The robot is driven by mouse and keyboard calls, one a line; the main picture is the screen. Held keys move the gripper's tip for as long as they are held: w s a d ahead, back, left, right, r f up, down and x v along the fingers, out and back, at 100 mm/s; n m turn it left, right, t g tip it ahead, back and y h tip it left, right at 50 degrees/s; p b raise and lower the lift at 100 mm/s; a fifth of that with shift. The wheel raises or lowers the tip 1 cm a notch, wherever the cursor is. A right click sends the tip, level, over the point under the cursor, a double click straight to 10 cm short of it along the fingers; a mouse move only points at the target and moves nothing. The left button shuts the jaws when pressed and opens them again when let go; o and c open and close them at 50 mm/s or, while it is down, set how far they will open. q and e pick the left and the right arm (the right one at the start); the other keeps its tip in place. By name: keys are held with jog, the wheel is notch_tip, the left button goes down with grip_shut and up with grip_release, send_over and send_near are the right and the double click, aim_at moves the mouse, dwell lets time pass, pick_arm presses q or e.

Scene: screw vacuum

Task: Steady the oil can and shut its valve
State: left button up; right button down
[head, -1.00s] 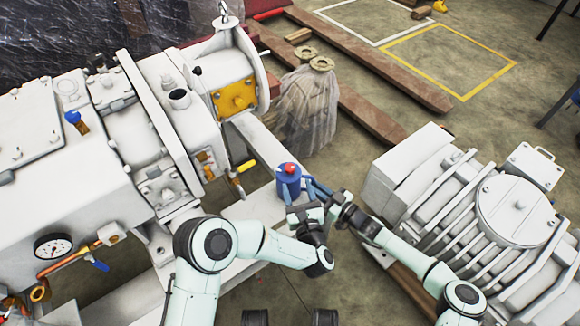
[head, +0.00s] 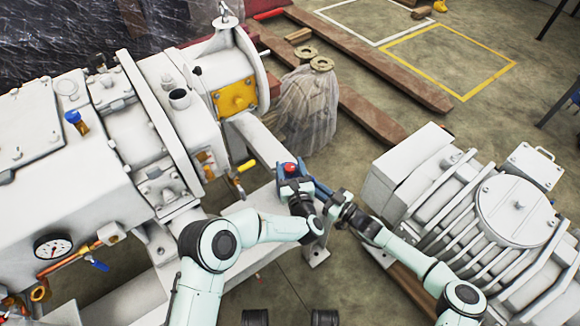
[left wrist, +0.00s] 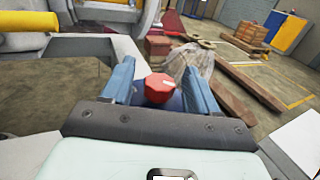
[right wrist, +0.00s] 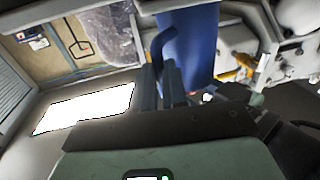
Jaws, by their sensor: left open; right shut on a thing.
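The blue oil can (right wrist: 190,45) has a red valve knob (head: 290,168) on top. It stands at the edge of the pale machine frame in the head view, its body mostly hidden behind my left gripper (head: 291,184). In the left wrist view the open fingers stand on either side of the red knob (left wrist: 159,87), with gaps visible beside it. My right gripper (head: 320,188) is at the can's right side. In the right wrist view its fingers (right wrist: 165,85) are closed on the can's curved dark-blue handle (right wrist: 161,42).
The large pale machine (head: 140,130) fills the left, with a yellow-handled lever (head: 246,166) close to the can. A finned grey unit (head: 480,205) stands at the right. A wrapped bundle (head: 307,110) and wooden beams (head: 375,80) lie behind.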

pick_arm(q)
jog(key=shift+w, duration=0.15)
jog(key=c, duration=0.9)
jog(key=shift+c, duration=0.2)
jog(key=shift+a+m+h, duration=0.1)
jog(key=shift+m+h, duration=0.2)
jog(key=shift+h, duration=0.1)
jog(key=m+h, duration=0.2)
jog(key=h, duration=0.1)
jog(key=m+h, duration=0.2)
jog(key=h, duration=0.1)
jog(key=shift+a+h, duration=0.15)
jog(key=shift+h, duration=0.15)
jog(key=shift+d+m+g+h, duration=0.1)
jog(key=shift+m+g+h, duration=0.45)
jog(key=shift+m+h, duration=0.7)
jog(key=shift+d+m+g+h, duration=0.1)
jog(key=shift+m+g+h, duration=0.6)
jog(key=shift+h, duration=0.95)
jog(key=shift+m, duration=0.25)
